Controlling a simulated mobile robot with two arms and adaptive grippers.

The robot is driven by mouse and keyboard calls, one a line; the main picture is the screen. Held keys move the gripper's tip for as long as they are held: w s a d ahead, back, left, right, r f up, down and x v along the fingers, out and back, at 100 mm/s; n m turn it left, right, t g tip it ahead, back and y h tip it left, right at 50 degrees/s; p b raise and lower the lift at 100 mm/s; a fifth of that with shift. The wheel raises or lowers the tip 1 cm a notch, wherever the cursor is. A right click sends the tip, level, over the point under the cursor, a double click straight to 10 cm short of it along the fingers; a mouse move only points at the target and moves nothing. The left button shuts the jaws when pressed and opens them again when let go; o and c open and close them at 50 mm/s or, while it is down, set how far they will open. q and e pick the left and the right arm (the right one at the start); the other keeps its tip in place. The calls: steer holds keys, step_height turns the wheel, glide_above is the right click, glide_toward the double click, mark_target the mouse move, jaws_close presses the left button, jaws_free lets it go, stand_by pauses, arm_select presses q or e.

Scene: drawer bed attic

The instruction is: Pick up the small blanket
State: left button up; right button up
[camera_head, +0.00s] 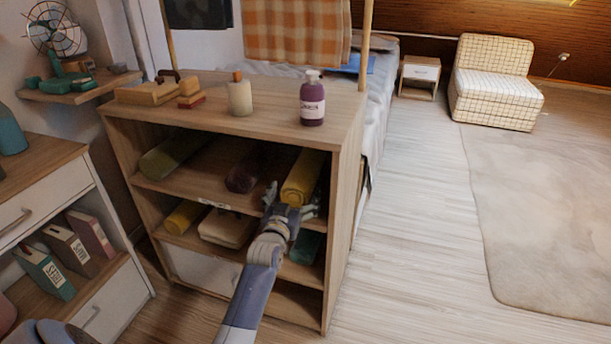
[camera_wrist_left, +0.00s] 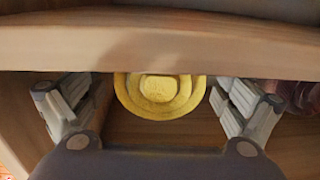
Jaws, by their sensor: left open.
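A rolled yellow blanket (camera_head: 303,176) lies on the upper shelf of the wooden shelf unit, at its right end. My left gripper (camera_head: 291,203) is open at the front of this shelf, by the near end of the roll. In the left wrist view, the round, coiled end of the yellow blanket (camera_wrist_left: 158,92) sits between the spread fingers of my left gripper (camera_wrist_left: 153,100) and a little beyond them. I see no contact. A board edge hides part of the roll there. My right gripper is not in view.
The wooden unit's top (camera_head: 265,122) holds a purple bottle (camera_head: 312,103) and a pale bottle (camera_head: 240,97). A dark red roll (camera_head: 245,172) and a green roll (camera_head: 172,153) share the upper shelf. Open floor (camera_head: 420,220) lies to the right.

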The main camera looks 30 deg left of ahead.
arm_select(q)
steer(key=shift+w, duration=0.15)
steer(key=c, duration=1.3)
steer(key=shift+r, duration=0.2)
